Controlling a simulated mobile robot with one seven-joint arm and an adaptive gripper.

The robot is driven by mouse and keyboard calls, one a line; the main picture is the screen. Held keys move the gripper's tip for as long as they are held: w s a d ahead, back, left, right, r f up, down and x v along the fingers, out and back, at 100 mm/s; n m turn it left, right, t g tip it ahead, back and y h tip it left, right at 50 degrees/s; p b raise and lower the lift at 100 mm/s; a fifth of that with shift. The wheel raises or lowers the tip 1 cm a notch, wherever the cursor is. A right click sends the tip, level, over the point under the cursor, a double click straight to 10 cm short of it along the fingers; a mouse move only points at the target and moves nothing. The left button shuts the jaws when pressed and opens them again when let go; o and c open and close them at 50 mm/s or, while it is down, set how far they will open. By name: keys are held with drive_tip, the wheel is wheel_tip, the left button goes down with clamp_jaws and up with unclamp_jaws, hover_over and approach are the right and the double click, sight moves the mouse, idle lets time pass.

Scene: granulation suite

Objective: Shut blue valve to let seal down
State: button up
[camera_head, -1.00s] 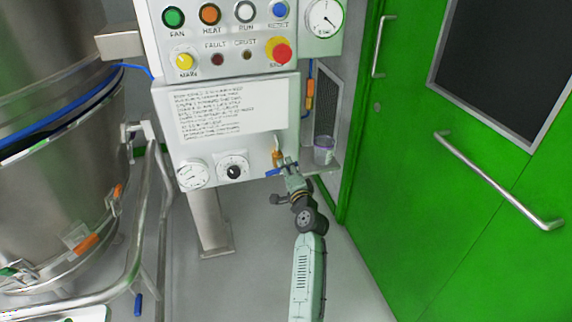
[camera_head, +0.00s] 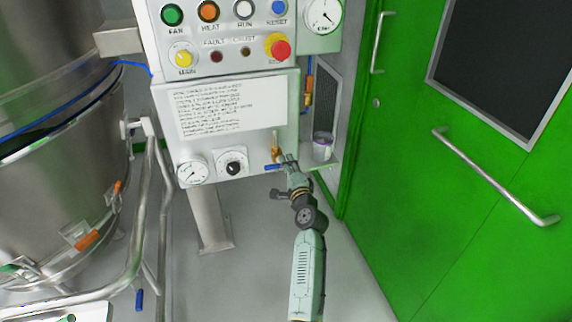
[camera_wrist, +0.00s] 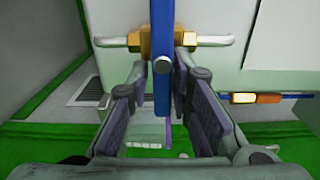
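The blue valve handle (camera_head: 272,167) sticks out to the left, about level, from a brass valve (camera_head: 275,148) at the lower right of the control panel. In the wrist view, the blue handle (camera_wrist: 161,95) runs lengthwise between the two fingers of my gripper (camera_wrist: 162,75). The fingers stand on both sides of it, with a narrow gap on each side. The brass valve body (camera_wrist: 147,42) is just beyond the fingertips, on a pale crosswise pipe. In the head view, my gripper (camera_head: 287,161) is at the handle's right end and partly hides the valve.
A pressure gauge (camera_head: 193,173) and a black dial (camera_head: 233,168) sit left of the valve. A clear cup (camera_head: 323,146) stands on a small shelf to the right. Green doors (camera_head: 400,180) with steel handles are further right. A steel vessel (camera_head: 50,190) and tube frame fill the left.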

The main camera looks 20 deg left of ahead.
drive_tip(key=shift+o, duration=1.2)
drive_tip(key=shift+d, duration=0.1)
drive_tip(key=shift+o, duration=0.6)
drive_tip(key=v, duration=1.1)
drive_tip(key=shift+s+d, duration=0.2)
drive_tip(key=shift+s, duration=0.15)
